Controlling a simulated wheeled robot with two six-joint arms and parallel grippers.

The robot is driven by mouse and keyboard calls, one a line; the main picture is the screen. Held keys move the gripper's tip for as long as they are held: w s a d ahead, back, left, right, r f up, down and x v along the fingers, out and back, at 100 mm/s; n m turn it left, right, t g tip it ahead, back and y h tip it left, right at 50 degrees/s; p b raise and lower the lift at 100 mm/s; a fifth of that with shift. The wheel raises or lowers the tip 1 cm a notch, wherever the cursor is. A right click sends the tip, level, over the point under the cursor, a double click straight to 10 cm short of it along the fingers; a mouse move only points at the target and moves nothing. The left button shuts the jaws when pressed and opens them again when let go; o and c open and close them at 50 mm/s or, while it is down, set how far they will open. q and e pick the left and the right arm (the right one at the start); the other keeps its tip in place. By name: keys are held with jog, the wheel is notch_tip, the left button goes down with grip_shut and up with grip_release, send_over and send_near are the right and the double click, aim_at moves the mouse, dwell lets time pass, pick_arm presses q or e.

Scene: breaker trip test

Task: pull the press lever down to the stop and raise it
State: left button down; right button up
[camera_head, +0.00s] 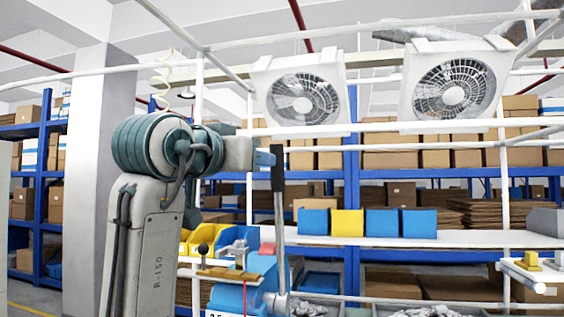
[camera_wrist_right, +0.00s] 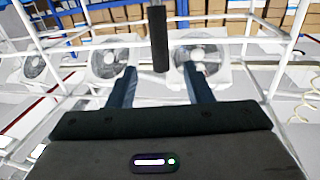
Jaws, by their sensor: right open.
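The press lever (camera_head: 279,235) stands nearly upright in the head view, a grey metal bar with a black grip (camera_head: 278,170) at its top. It rises from the right side of a blue press (camera_head: 238,296). My right gripper (camera_head: 268,157) is level with the top of the grip, its blue fingers close beside it. In the right wrist view the black grip (camera_wrist_right: 159,40) shows in the gap between the two open fingers (camera_wrist_right: 161,82). Clear space shows on both sides; no contact is visible. My left gripper is in neither view.
A white shelf (camera_head: 470,241) holds blue and yellow bins (camera_head: 347,223) right of the lever. Yellow bins (camera_head: 195,240) stand behind the press. White frame tubes and two fans (camera_head: 305,98) are above. A ball-topped knob (camera_head: 204,250) sits left of the lever.

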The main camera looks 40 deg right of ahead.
jog(key=r+p, duration=0.1)
jog(key=p, duration=0.7)
send_over(278, 188)
jog(key=shift+w+a+f, duration=0.15)
jog(key=shift+w+f, duration=0.05)
jog(key=shift+f, duration=0.2)
jog(key=shift+w+d+f, duration=0.1)
jog(key=shift+w+d, duration=0.1)
jog(key=shift+d, duration=0.15)
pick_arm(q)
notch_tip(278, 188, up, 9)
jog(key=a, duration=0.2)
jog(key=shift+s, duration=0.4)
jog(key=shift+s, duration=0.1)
pick_arm(e)
jog(key=shift+a, duration=0.1)
grip_shut()
